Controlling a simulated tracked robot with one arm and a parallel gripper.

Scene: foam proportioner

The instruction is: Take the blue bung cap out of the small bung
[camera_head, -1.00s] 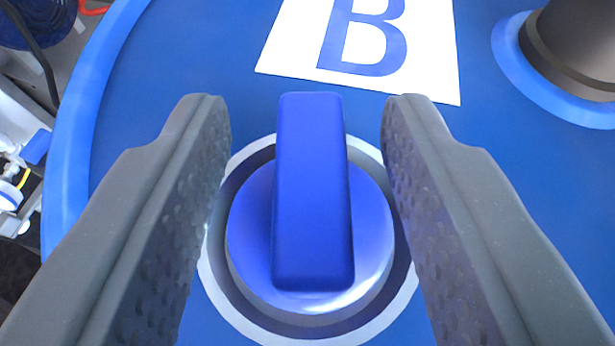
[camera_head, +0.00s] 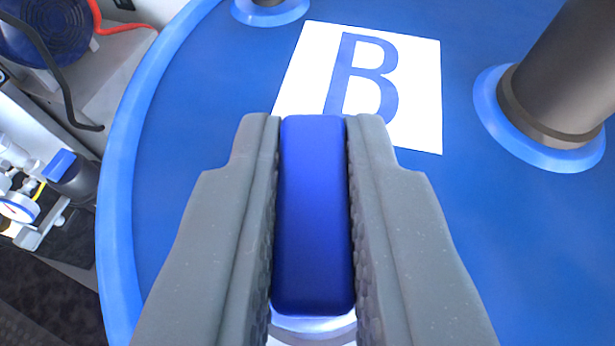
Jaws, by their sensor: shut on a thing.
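The blue bung cap (camera_head: 314,215) has a tall bar handle, which stands between the two grey fingers of my gripper (camera_head: 314,210). My gripper is shut on this handle, with a finger against each long side. Below the handle, a small part of the cap's round base or the pale ring of the small bung (camera_head: 312,335) shows at the bottom edge. The fingers hide most of the bung, so I cannot tell whether the cap is still seated in it.
The blue drum top (camera_head: 480,240) has a raised rim (camera_head: 118,240) on the left. A white label with a B (camera_head: 420,90) lies behind the cap. A dark pipe (camera_head: 560,80) in a blue collar stands at right. A gauge (camera_head: 18,207) is off the drum, lower left.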

